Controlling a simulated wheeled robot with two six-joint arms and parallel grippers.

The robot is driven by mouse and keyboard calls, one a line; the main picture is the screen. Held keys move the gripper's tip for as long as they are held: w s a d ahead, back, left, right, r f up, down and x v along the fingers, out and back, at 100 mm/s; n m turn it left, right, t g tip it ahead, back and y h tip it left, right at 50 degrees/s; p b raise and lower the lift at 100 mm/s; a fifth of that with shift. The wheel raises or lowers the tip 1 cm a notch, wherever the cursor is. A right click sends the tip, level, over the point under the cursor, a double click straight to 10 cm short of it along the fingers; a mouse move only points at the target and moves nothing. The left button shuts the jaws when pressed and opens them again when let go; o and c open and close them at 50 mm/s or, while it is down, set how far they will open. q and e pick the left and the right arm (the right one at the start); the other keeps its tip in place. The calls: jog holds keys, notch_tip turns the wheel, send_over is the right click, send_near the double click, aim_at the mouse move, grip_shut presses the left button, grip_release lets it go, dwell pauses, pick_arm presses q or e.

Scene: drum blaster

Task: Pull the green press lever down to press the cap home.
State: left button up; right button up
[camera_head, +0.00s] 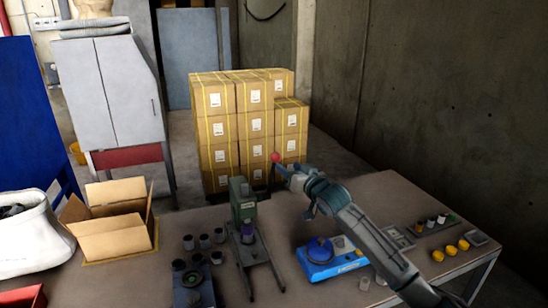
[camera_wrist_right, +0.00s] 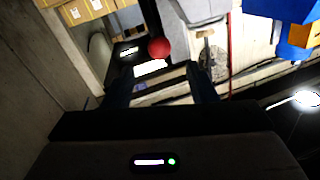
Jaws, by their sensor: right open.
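The green press (camera_head: 242,205) stands upright on the table, left of my right arm. A red ball knob (camera_head: 275,157) shows above and right of it, on a dark lever that is partly hard to make out. A dark cylinder with a purplish top (camera_head: 247,233) sits under the press head; I cannot tell how the cap sits. My right gripper (camera_head: 284,170) is open, with its tips close to the red knob. In the right wrist view the knob (camera_wrist_right: 159,47) appears between and beyond the two dark fingers (camera_wrist_right: 160,85), with no grip on it. My left gripper is not in view.
A blue device (camera_head: 345,264) stands below my right arm. Several small dark cups (camera_head: 204,241) are left of the press, with an open carton (camera_head: 110,240) farther left. Yellow balls (camera_head: 450,250) lie at the right. Stacked boxes (camera_head: 220,130) stand behind the table.

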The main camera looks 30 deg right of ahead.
aim_at(278, 160)
jog(key=w+p, duration=0.2)
jog(key=w, duration=0.5)
jog(key=shift+w+d, duration=0.15)
jog(key=shift+w, duration=0.2)
jog(key=shift+w+f, duration=0.1)
jog(key=shift+w, duration=0.7)
